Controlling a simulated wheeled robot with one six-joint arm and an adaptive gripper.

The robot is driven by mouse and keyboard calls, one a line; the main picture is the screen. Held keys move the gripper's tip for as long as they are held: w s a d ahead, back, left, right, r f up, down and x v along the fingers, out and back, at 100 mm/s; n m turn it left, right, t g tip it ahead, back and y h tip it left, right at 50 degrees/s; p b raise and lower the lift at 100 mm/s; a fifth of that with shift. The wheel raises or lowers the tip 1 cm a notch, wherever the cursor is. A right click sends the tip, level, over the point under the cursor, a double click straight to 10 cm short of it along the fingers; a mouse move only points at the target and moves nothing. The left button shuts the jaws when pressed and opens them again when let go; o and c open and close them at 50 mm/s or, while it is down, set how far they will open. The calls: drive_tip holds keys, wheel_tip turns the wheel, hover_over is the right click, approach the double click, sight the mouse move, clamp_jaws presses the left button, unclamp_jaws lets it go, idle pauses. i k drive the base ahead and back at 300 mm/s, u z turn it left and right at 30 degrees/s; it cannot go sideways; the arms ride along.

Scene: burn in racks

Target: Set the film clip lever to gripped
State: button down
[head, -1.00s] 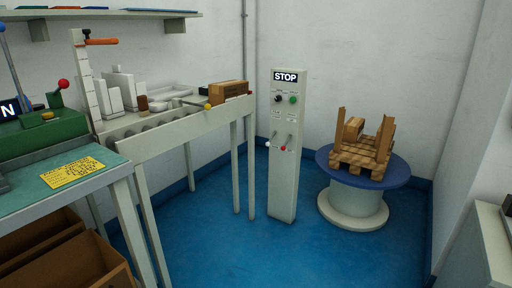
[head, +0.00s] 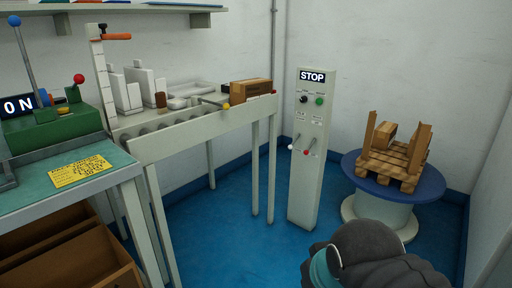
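A grey control post (head: 310,190) stands in the middle of the head view with a STOP sign (head: 312,76) at its top. Low on its face are two small levers, one with a white knob (head: 291,147) and one with a red knob (head: 306,152). Both knobs hang low on their stems. The labels above them are too small to read, so I cannot tell which one is the film clip lever. My gripper is out of view; only a dark part of my arm with a teal band shows at the bottom right.
A blue turntable (head: 351,163) carrying a wooden pallet (head: 383,173) stands right of the post. A roller conveyor (head: 205,137) with a cardboard box (head: 250,91) is on the left. A green machine (head: 55,128) sits on a bench at far left. Blue floor (head: 235,235) is clear before the post.

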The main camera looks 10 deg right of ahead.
sight(290, 146)
drive_tip(key=u, duration=0.2)
drive_tip(key=i, duration=0.7)
drive_tip(key=z, duration=0.75)
drive_tip(key=i, duration=0.8)
drive_tip(key=z, duration=0.95)
